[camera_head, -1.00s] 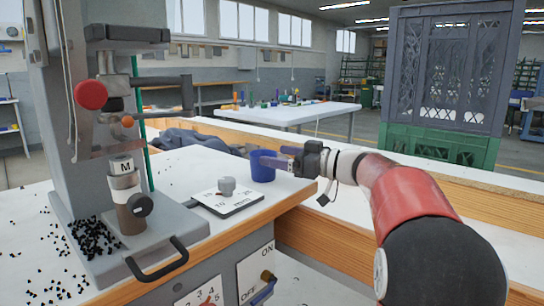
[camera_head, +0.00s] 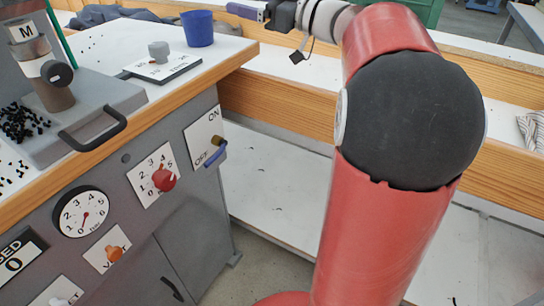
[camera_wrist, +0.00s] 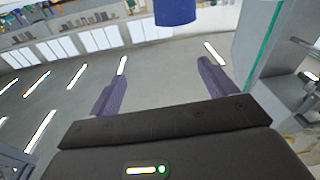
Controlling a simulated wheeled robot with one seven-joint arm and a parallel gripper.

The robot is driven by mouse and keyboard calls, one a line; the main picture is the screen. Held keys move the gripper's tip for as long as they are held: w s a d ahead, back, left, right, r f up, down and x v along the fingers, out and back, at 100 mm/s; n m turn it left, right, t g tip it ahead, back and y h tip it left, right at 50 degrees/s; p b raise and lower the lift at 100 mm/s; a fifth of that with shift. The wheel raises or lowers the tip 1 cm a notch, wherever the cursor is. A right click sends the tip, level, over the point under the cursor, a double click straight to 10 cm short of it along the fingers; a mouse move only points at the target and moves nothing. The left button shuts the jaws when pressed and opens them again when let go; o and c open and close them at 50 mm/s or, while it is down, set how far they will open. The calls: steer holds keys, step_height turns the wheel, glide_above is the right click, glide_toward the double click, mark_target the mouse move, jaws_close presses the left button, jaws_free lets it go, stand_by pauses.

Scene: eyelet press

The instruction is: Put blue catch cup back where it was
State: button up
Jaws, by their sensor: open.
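The blue catch cup (camera_head: 199,28) stands upright on the white bench top, near its right edge, behind the small white plate. My gripper (camera_head: 240,10) is just right of the cup, and a small gap shows between fingertip and cup in the head view. In the wrist view the blue cup (camera_wrist: 175,12) shows only partly at the top edge, beyond the tips. The two purple fingers of my gripper (camera_wrist: 162,70) are spread wide with nothing between them.
The press base (camera_head: 100,95) with a black handle (camera_head: 92,135) and scattered black bits stands further left. A wooden-edged bench (camera_head: 275,110) runs behind my arm.

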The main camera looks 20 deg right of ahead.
steer(key=s+a+f+m+g+h, duration=0.3)
steer(key=s+f+h, duration=0.1)
steer(key=s+f, duration=0.4)
steer(key=s+a+f+m+g+h, duration=0.2)
steer(key=s+a+f+g+h, duration=0.1)
steer(key=s+f, duration=0.6)
steer(key=s+a+f+m+g+h, duration=0.3)
steer(key=s+f, duration=0.6)
steer(key=s, duration=0.3)
steer(key=shift+s+m+g+h, duration=0.25)
steer(key=shift+m+g+h, duration=0.05)
steer(key=shift+h, duration=0.6)
steer(key=shift+f, duration=0.1)
